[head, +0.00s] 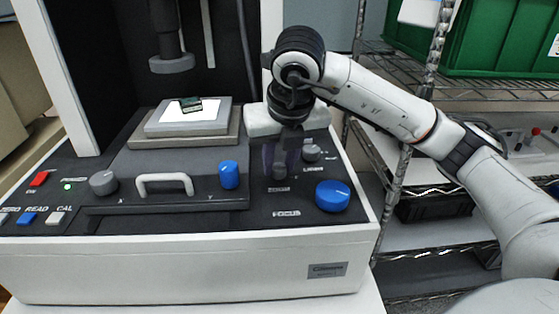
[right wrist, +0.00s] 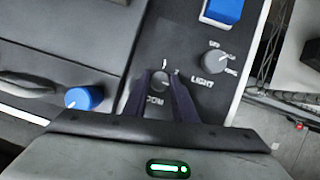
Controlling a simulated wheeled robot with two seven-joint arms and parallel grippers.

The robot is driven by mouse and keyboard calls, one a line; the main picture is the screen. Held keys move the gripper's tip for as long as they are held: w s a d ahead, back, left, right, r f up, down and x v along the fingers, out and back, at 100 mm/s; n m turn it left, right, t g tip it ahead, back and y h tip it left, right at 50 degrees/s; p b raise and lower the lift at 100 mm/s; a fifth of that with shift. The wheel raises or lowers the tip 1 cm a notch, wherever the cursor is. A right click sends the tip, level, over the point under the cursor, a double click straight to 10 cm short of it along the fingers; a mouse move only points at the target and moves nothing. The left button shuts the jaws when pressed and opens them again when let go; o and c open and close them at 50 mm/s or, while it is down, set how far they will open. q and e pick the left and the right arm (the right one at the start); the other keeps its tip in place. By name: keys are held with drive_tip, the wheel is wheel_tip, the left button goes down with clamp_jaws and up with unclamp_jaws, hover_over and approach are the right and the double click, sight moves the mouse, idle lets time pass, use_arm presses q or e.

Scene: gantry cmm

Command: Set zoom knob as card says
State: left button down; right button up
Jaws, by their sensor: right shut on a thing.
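The zoom knob (right wrist: 159,79) is a small grey dial on the dark panel, seen between the dark fingers of my right gripper (right wrist: 161,75) in the right wrist view. The fingers are shut on it from both sides. Its ZOOM label is partly covered by them. In the head view my right gripper (head: 280,172) points down at the panel just above the ZOOM lettering and hides most of the knob. The knob's setting cannot be read. I cannot make out a readable card. My left gripper is not in view.
The LIGHT knob (head: 311,152) is just right of my gripper. The large blue FOCUS knob (head: 332,194) is in front on the right. A blue Y knob (head: 229,174) and white handle (head: 164,184) are to the left. The stage (head: 187,118) holds a small dark piece.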

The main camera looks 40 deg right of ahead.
drive_tip(key=o, duration=1)
drive_tip(key=shift+o, duration=0.2)
drive_tip(key=shift+r, duration=0.1)
use_arm(q)
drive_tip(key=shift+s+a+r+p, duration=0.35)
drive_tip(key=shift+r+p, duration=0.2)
drive_tip(key=shift+p, duration=0.7)
use_arm(e)
drive_tip(key=v, duration=1)
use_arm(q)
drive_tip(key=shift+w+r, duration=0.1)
use_arm(e)
drive_tip(key=shift+r, duration=0.1)
